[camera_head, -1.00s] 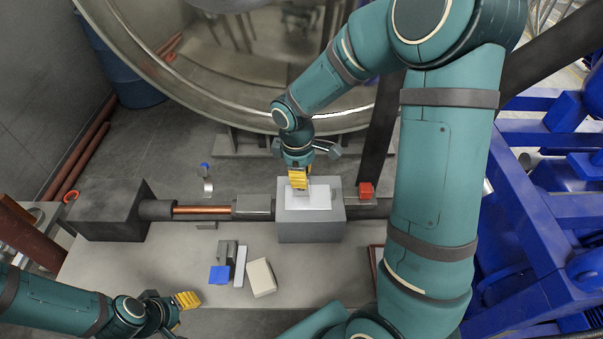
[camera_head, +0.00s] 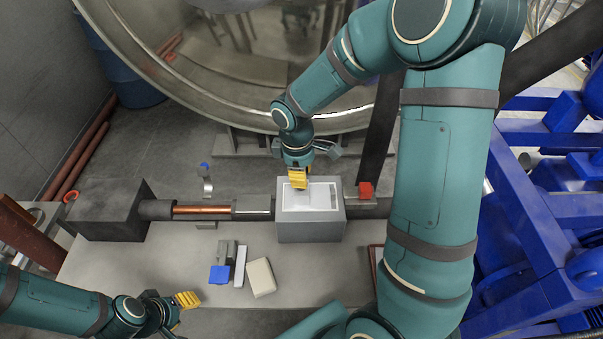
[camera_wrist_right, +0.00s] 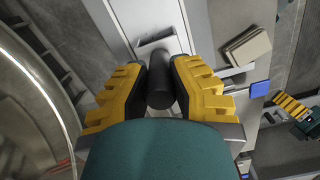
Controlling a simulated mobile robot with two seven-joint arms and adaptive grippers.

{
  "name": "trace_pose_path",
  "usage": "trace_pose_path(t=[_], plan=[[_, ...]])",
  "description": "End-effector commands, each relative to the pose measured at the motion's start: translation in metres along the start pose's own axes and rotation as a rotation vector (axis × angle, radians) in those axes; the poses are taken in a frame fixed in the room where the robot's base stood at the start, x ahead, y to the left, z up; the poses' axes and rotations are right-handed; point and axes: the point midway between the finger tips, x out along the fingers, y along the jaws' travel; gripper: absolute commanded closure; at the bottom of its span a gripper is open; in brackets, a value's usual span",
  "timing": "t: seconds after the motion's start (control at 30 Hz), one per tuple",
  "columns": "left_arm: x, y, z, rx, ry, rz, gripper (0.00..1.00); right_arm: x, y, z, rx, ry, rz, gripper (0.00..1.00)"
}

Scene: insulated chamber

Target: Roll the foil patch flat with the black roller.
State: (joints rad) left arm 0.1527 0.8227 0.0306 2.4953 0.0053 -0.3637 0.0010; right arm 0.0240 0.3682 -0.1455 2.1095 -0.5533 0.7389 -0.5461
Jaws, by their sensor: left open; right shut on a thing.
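The foil patch (camera_head: 318,197) is a pale grey rectangle with a lighter border on top of a grey block (camera_head: 310,229). In the right wrist view its pale surface (camera_wrist_right: 145,14) lies beyond the fingertips. My right gripper (camera_head: 298,180) is over the patch's left back part, its yellow fingers shut on the black roller. In the right wrist view the roller's dark cylinder (camera_wrist_right: 159,85) sits between the fingers. A grey bar shows just past it; I cannot tell whether the roller touches the foil. My left gripper (camera_head: 188,300) is open and empty at the lower left.
A blue block (camera_head: 219,275), a pale bar (camera_head: 240,267) and a beige block (camera_head: 261,278) lie on the grey surface between the grippers. A pipe runs into the block's left side. A large metal vessel rises behind.

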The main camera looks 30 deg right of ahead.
Motion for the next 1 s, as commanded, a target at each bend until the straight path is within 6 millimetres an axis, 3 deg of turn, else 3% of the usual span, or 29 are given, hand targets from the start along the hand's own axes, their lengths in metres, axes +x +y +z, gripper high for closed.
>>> trace_pose_path(t=[0.67,1.0], plan=[[-0.035,0.014,-0.005,0.0,0.0,0.0,0.56,-0.049,0.0,0.004,0.0,0.0,0.001,1.0],[-0.042,0.016,-0.006,0.0,0.0,0.0,0.56,-0.069,0.0,0.006,-0.001,0.0,0.001,1.0]])
